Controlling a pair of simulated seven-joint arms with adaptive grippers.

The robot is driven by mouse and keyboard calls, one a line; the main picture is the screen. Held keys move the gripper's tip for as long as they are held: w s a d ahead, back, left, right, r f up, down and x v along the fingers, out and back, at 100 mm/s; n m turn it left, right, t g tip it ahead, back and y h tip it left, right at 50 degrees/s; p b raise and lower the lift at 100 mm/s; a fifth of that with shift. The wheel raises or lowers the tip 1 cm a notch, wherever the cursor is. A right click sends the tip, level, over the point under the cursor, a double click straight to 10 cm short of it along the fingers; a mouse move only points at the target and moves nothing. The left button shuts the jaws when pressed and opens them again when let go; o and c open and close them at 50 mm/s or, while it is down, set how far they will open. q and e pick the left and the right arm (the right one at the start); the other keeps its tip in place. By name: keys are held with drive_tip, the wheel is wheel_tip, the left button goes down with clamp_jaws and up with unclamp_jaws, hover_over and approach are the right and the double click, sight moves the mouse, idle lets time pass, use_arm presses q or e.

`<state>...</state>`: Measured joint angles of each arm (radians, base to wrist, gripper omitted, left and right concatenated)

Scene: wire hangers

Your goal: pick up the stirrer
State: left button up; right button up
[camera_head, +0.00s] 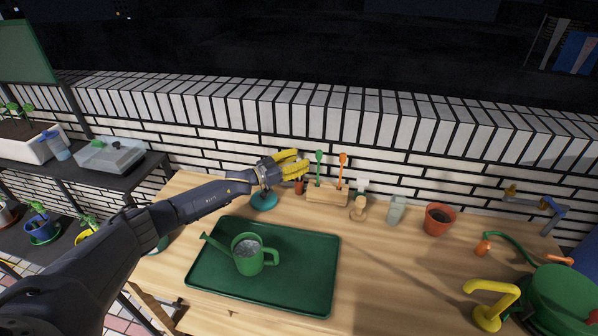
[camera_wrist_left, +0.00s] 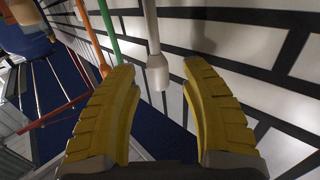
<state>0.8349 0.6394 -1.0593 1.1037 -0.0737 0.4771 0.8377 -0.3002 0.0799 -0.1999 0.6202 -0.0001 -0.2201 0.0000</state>
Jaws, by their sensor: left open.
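My left gripper (camera_head: 293,165) has yellow fingers and is open above the back of the wooden table, near the brick wall. In the left wrist view its fingertips (camera_wrist_left: 160,85) are apart, with nothing gripped. A pale grey rod with a thicker end (camera_wrist_left: 156,70) shows just beyond and between the fingertips. It may be the stirrer, but I cannot tell for sure. A green rod (camera_wrist_left: 107,22) and an orange rod (camera_wrist_left: 93,38) show to its left. In the head view the gripper and wrist hide whatever stands behind them. My right gripper is not in view.
A green tray (camera_head: 310,285) bears a green watering can (camera_head: 248,256). A terracotta pot (camera_head: 438,219) stands further right.

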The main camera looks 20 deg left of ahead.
use_arm(q)
drive_tip(key=shift+o, duration=0.3)
clamp_jaws()
